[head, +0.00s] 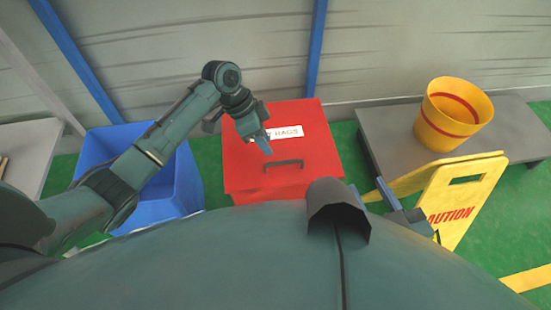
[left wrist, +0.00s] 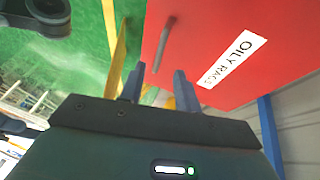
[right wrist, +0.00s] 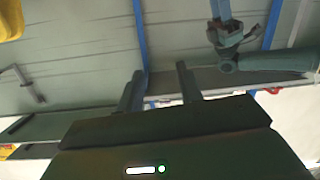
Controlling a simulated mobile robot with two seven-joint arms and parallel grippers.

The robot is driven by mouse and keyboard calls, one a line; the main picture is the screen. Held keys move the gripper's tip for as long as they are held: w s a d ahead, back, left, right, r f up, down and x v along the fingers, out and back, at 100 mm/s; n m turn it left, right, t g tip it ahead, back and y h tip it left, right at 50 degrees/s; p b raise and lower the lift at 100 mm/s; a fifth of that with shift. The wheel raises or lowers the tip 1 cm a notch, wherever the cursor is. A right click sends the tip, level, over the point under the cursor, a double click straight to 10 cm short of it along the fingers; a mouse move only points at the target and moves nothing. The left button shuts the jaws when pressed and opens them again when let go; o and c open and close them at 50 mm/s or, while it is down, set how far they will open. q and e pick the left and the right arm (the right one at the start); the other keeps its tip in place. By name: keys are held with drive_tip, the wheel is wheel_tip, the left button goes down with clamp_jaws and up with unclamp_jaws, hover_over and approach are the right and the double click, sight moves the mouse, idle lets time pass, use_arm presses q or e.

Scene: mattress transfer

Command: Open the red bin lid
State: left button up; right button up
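The red bin (head: 315,180) stands ahead, with its lid (head: 308,152) lying shut on top. The lid has a dark bar handle (head: 284,163) near its front edge and a white "OILY RAGS" label (head: 290,131), partly covered by my left gripper in the head view. My left gripper (head: 264,143) is over the lid, near the handle's left end, with no contact to be seen. In the left wrist view its fingers (left wrist: 158,86) are apart and empty, with the handle (left wrist: 163,44) beyond them. My right gripper (right wrist: 158,88) has its fingers apart and empty, away from the bin.
A blue open bin (head: 180,190) stands left of the red bin. A yellow caution sign (head: 462,200) stands at the right near my right arm. A grey table (head: 390,140) behind it carries a yellow bucket (head: 450,115). A wall runs behind the bins.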

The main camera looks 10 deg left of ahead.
sight(279, 162)
use_arm(q)
drive_tip(key=b+x, duration=0.1)
drive_tip(key=x, duration=0.4)
drive_tip(key=shift+f, duration=0.1)
drive_tip(key=shift+d+f+b, duration=0.35)
drive_tip(key=shift+f+b, duration=0.05)
drive_tip(key=shift+f, duration=0.25)
use_arm(e)
drive_tip(key=shift+w+a+r+n+t+y, duration=0.1)
drive_tip(key=shift+a+n+t+y, duration=0.25)
drive_tip(key=shift+n+t+y, duration=0.25)
use_arm(q)
clamp_jaws()
